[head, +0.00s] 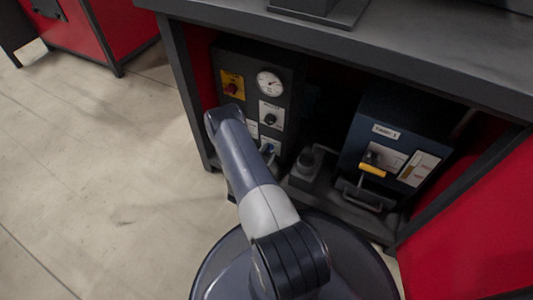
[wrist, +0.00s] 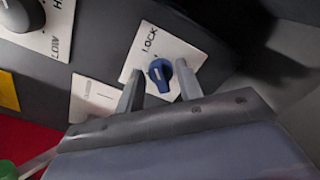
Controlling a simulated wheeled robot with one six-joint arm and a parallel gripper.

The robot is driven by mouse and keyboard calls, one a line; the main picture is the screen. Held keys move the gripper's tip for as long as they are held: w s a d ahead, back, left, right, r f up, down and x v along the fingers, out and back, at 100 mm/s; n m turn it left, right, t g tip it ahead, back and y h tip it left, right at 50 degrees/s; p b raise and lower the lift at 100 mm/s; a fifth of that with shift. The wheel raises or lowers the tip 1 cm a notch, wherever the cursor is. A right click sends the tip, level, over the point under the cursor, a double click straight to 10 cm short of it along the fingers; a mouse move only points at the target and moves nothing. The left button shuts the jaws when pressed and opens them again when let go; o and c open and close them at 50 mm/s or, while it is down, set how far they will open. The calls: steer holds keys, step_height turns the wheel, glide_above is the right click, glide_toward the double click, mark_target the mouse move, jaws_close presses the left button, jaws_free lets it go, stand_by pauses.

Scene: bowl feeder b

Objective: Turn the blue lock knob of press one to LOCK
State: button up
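The blue lock knob (wrist: 161,76) sits on a white plate (wrist: 172,48) marked LOCK, in the middle of the wrist view. A small light mark shows on its face; I cannot tell exactly which way it points. My gripper (wrist: 158,68) is open, with one finger on each side of the knob. I cannot tell whether either finger touches it. In the head view the blue knob (head: 270,148) shows low on the dark control panel (head: 240,60), beside my arm. My gripper is mostly hidden there behind my arm.
The panel also has a red knob on a yellow plate (head: 232,85), a gauge (head: 269,83) and a black knob (head: 270,119) above. A box with a yellow handle (head: 372,170) stands to the right. The worktop (head: 400,45) overhangs the panel. Floor at left is clear.

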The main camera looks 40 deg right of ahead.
steer(key=shift+a, duration=0.1)
steer(key=p+v, duration=0.3)
steer(key=v, duration=0.7)
steer(key=shift+s+a, duration=0.15)
steer(key=shift+a, duration=0.15)
steer(key=shift+f, duration=0.1)
steer(key=b+x, duration=0.2)
steer(key=x, duration=0.7)
steer(key=shift+d+b, duration=0.2)
steer(key=shift+b, duration=0.2)
steer(key=shift+w+d, duration=0.4)
steer(key=shift+d, duration=0.15)
